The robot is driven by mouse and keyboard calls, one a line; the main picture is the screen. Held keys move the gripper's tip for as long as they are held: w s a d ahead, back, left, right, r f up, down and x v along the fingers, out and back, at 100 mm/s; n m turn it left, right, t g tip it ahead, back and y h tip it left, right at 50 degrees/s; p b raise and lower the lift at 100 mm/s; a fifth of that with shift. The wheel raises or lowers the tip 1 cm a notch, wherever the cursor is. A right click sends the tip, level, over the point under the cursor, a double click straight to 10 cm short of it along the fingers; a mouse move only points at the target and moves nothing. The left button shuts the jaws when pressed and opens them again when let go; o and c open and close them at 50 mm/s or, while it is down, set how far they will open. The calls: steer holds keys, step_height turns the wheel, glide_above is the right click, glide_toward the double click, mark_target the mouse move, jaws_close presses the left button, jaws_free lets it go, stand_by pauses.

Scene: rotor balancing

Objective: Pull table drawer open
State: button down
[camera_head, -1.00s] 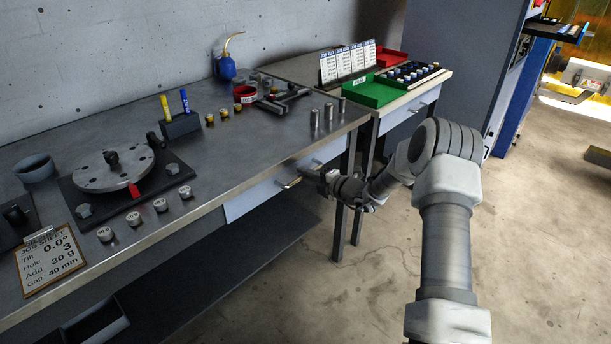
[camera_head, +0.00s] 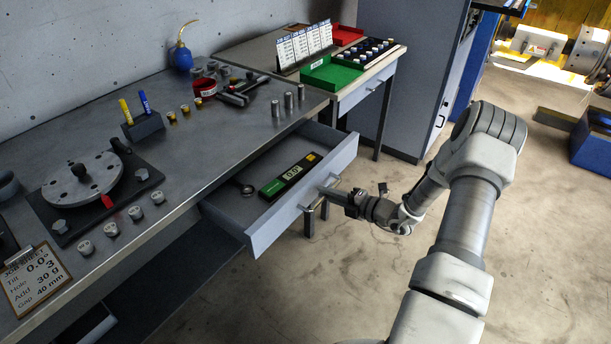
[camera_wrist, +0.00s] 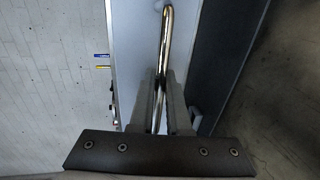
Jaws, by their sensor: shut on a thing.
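The table drawer (camera_head: 276,226) stands pulled out from under the front edge of the long grey workbench (camera_head: 190,185). Its light grey front carries a metal bar handle (camera_head: 318,198). My gripper (camera_head: 333,192) is at the handle, outside the drawer front. In the wrist view my gripper (camera_wrist: 161,98) has its two fingers on either side of the shiny handle bar (camera_wrist: 165,35), shut on it. Inside the drawer lie a black and green level with a display (camera_head: 290,176) and a small round metal item (camera_head: 247,190).
On the bench stand a round plate with holes (camera_head: 82,180), several small weights, a marker block (camera_head: 143,126) and a clipboard sheet (camera_head: 35,280). A side table (camera_head: 345,97) with green and red trays is behind.

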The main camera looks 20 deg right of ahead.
steer(key=f+p+v, duration=0.1)
steer(key=v, duration=0.6)
steer(key=shift+s+d+f, duration=0.2)
steer(key=shift+s+d, duration=0.15)
steer(key=shift+s, duration=0.1)
steer(key=c, duration=0.9)
jaws_free()
steer(key=p+v, duration=0.2)
steer(key=v, duration=1.5)
steer(key=shift+s+d, duration=0.1)
steer(key=shift+s, duration=0.05)
